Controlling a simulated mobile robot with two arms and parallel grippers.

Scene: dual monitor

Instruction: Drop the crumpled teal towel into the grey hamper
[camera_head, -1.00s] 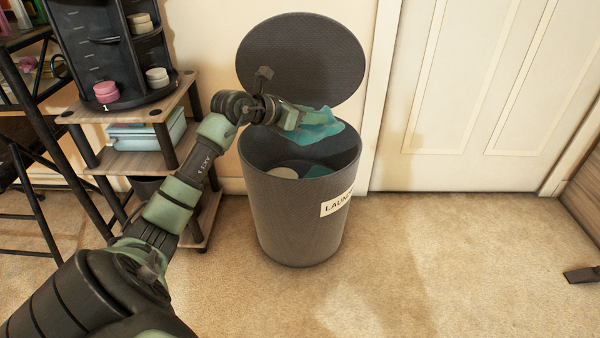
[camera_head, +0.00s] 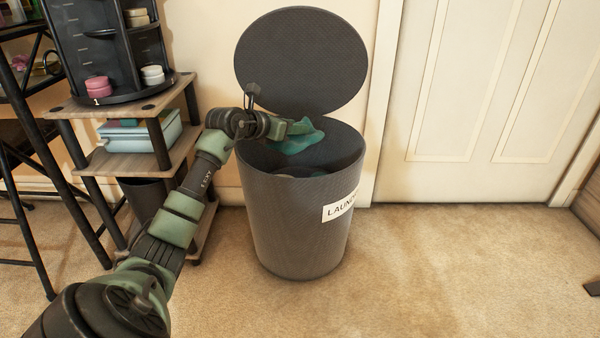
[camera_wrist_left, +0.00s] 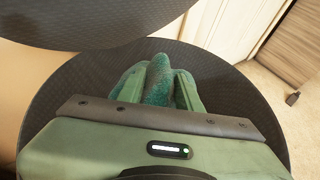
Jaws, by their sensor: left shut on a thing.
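The crumpled teal towel (camera_head: 298,141) hangs from my left gripper (camera_head: 301,127) over the open mouth of the grey hamper (camera_head: 294,225). In the left wrist view the towel (camera_wrist_left: 158,86) is pinched between the two green fingers of the left gripper (camera_wrist_left: 158,82). The towel is at about rim height or a little above, toward the back of the opening; its exact height is hard to tell. The hamper stands upright with its round lid (camera_head: 302,62) raised at the back. A white laundry label (camera_head: 341,206) is on its front. My right gripper is not in view.
A small wooden shelf unit (camera_head: 125,165) with a black organizer (camera_head: 110,50) and a blue box (camera_head: 140,135) stands left of the hamper. A white door (camera_head: 480,100) is behind to the right.

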